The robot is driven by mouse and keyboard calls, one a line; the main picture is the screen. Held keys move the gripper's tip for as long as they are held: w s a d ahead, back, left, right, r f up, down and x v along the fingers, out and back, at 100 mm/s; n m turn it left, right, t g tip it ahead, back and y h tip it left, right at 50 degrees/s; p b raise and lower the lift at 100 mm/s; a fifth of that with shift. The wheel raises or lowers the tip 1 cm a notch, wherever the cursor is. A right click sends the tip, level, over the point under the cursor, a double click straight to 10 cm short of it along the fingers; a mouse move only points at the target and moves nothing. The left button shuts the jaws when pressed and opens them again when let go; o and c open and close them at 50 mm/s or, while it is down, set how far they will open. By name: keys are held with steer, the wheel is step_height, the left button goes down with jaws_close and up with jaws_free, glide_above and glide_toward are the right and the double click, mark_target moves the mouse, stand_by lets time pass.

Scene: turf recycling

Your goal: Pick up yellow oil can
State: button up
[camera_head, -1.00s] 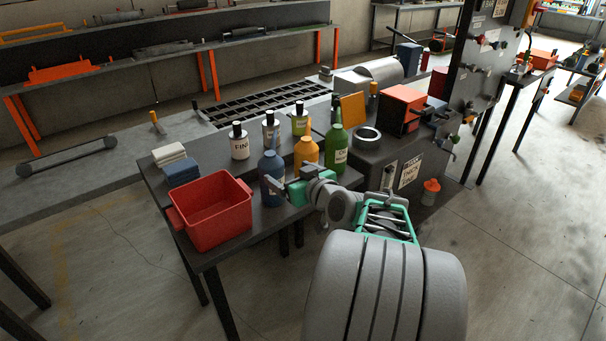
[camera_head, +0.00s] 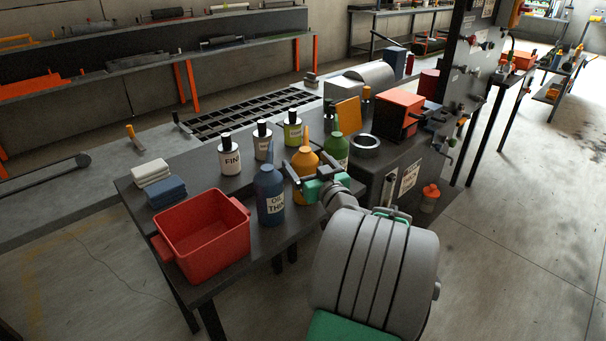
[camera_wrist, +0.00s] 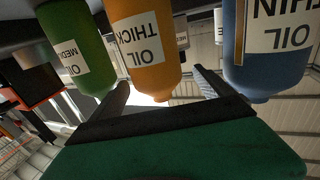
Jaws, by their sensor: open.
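The yellow oil can (camera_head: 304,162) is an orange-yellow bottle standing upright on the dark table, between the blue oil can (camera_head: 270,193) and the green oil can (camera_head: 337,149). In the wrist view, which is upside down, the yellow can (camera_wrist: 149,52) is in the middle with a label reading "OIL THICK". The green can (camera_wrist: 66,45) is on the left and the blue can (camera_wrist: 268,50) on the right. My gripper (camera_head: 309,176) is open at the near side of the yellow can. Its fingers (camera_wrist: 163,84) point towards the can's two sides; contact cannot be told.
A red bin (camera_head: 203,236) stands left of the cans on the table. Behind the cans are several white-labelled bottles (camera_head: 230,158). Folded cloths (camera_head: 165,192) lie at the left. A metal ring (camera_head: 365,146) lies to the right.

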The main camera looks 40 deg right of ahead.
steer(key=x, duration=0.2)
steer(key=p+x, duration=0.1)
steer(key=x, duration=0.2)
steer(key=shift+d+f, duration=0.2)
steer(key=shift+c, duration=0.5)
steer(key=shift+r, duration=0.1)
jaws_close()
